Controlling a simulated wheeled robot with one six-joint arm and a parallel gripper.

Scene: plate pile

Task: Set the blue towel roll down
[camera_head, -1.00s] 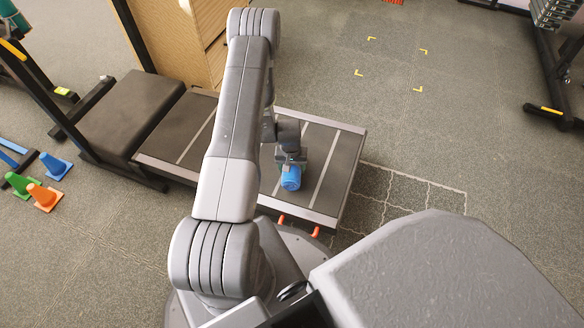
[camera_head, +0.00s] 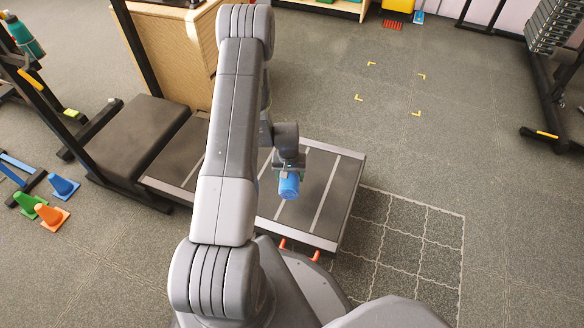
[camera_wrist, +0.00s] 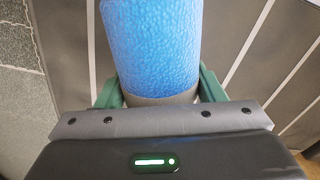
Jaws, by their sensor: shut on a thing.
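The blue towel roll (camera_head: 289,188) is a bright blue, textured cylinder, held in my gripper (camera_head: 287,172) over the dark striped platform. In the wrist view the towel roll (camera_wrist: 155,45) fills the top middle, with a grey band at its near end. The green fingers of my gripper (camera_wrist: 155,95) stand on both sides of it, shut on it. The striped platform (camera_head: 330,200) lies below. I cannot tell how large the gap is between roll and platform.
A dark padded bench (camera_head: 135,135) joins the platform's left side. A wooden cabinet (camera_head: 175,50) is behind. Floor with yellow corner marks (camera_head: 390,90) is clear at the back right.

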